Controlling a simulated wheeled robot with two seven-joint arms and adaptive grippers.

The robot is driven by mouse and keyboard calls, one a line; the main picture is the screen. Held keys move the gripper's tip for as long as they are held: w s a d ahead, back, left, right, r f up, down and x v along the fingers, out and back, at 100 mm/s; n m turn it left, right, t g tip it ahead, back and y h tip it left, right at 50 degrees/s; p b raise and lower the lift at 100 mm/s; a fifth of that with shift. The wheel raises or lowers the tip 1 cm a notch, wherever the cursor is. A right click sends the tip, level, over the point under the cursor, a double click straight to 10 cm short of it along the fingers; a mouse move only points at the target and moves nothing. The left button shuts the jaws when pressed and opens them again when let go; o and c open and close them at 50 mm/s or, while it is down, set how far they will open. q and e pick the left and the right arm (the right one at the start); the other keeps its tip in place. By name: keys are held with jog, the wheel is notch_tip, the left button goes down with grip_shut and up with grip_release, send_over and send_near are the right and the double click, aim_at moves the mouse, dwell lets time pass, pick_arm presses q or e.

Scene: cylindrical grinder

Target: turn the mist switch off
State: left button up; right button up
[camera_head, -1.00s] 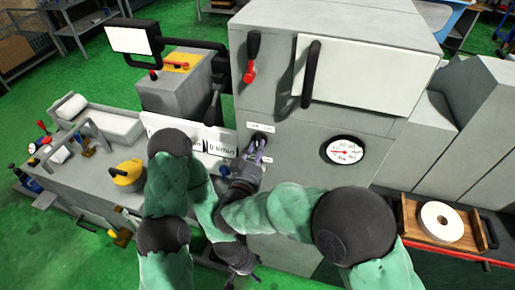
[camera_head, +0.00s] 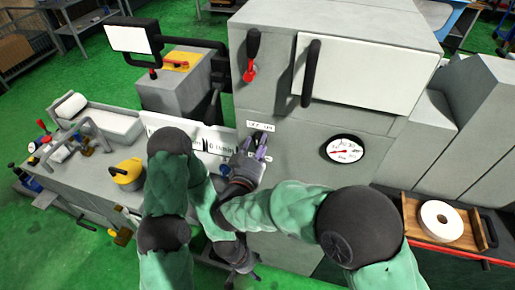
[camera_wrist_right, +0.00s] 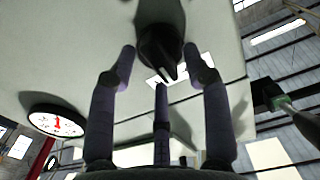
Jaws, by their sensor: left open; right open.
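The mist switch appears to be a black rotary knob on the machine's grey front panel, below the lever, with a small white label above it. In the right wrist view the knob (camera_wrist_right: 160,48) is close in front, its pointer toward the fingers. My right gripper (camera_head: 257,150) is open at the knob and mostly hides it in the head view. In the right wrist view the spread fingers of my right gripper (camera_wrist_right: 162,75) stand on either side of the knob; contact is unclear. My left gripper (camera_head: 245,268) is low in front of the cabinet, open and empty.
A red-and-black lever (camera_head: 251,57) and a black door handle (camera_head: 311,73) stick out above. A round gauge (camera_head: 344,149) is to the right. White label plates (camera_head: 215,138) stand left of the knob. A wooden tray (camera_head: 410,212) holds a white ring.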

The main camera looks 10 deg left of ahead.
notch_tip(320, 180, up, 9)
jog(key=shift+f, duration=0.1)
dwell(0.7)
